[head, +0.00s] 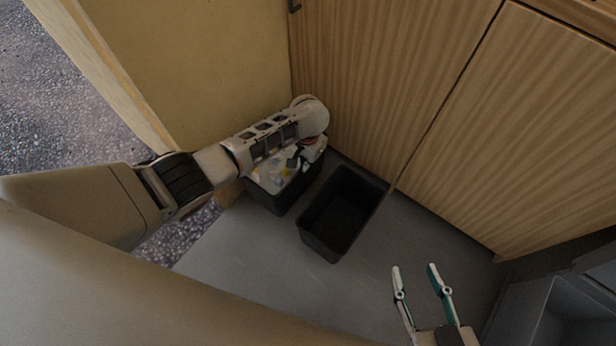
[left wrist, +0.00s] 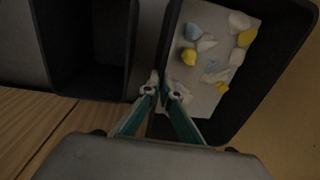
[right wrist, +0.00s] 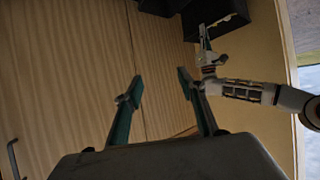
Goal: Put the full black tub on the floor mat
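The full black tub (head: 268,196) stands by the yellow wall in the head view, with a pale sheet and white, yellow and bluish pieces inside. It also shows in the left wrist view (left wrist: 268,82). My left gripper (left wrist: 162,88) has its fingers close together on either side of that tub's wall, facing the empty tub. In the head view my left arm hides part of the full tub. My right gripper (head: 415,267) is open and empty, away from both tubs. I cannot tell a separate floor mat from the grey floor.
An empty black tub (head: 322,243) stands just right of the full one. Wooden cabinet doors (head: 400,80) rise behind. Bare grey floor (head: 245,260) lies in front. A grey open box (head: 560,310) is at the lower right. Gravel (head: 60,70) lies beyond the yellow wall.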

